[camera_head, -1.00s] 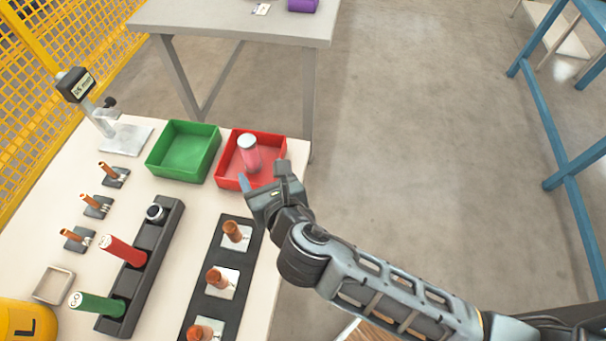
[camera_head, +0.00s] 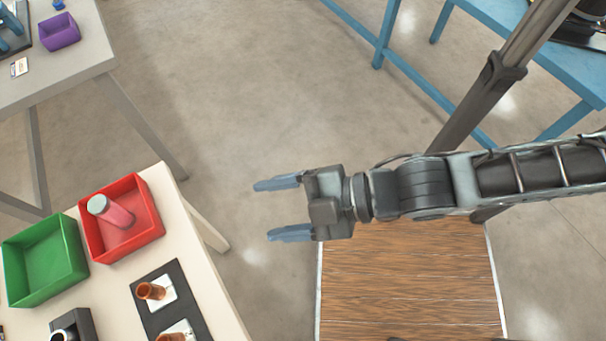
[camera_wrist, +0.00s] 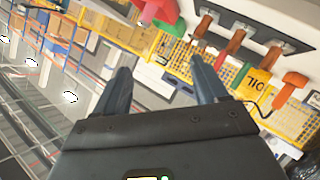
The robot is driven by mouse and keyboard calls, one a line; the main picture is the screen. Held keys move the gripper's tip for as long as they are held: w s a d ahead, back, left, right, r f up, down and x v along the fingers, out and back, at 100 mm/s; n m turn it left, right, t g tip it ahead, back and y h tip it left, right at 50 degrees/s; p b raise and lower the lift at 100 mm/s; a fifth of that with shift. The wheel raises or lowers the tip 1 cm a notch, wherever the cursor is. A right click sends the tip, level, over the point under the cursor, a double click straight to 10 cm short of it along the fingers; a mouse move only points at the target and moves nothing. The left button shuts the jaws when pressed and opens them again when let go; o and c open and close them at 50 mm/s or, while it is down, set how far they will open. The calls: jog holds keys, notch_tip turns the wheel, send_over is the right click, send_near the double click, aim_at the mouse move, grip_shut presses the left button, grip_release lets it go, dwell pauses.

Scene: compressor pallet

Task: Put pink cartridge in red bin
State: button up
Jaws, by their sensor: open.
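The pink cartridge (camera_head: 117,214), with a pale grey cap, lies tilted inside the red bin (camera_head: 153,228) on the cream table. My gripper (camera_head: 280,208) is open and empty in the head view, over the floor to the right of the table and well apart from the bin. In the wrist view its two fingers (camera_wrist: 160,85) are spread with nothing between them. The red bin seems to show at the top of the wrist view.
A green bin (camera_head: 82,262) stands left of the red bin. A black strip (camera_head: 150,322) with copper-coloured parts lies in front on the table. A grey table with a purple bin (camera_head: 60,32) is at far left. Blue frames (camera_head: 420,88) stand behind right. The floor between is clear.

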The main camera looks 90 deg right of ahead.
jog(key=s+d+r+m+t+h, duration=0.1)
jog(key=s+r+m, duration=0.3)
jog(key=r+m, duration=0.3)
jog(key=shift+s+d+m, duration=0.15)
jog(key=shift+s+m, duration=0.25)
jog(key=shift+m, duration=0.4)
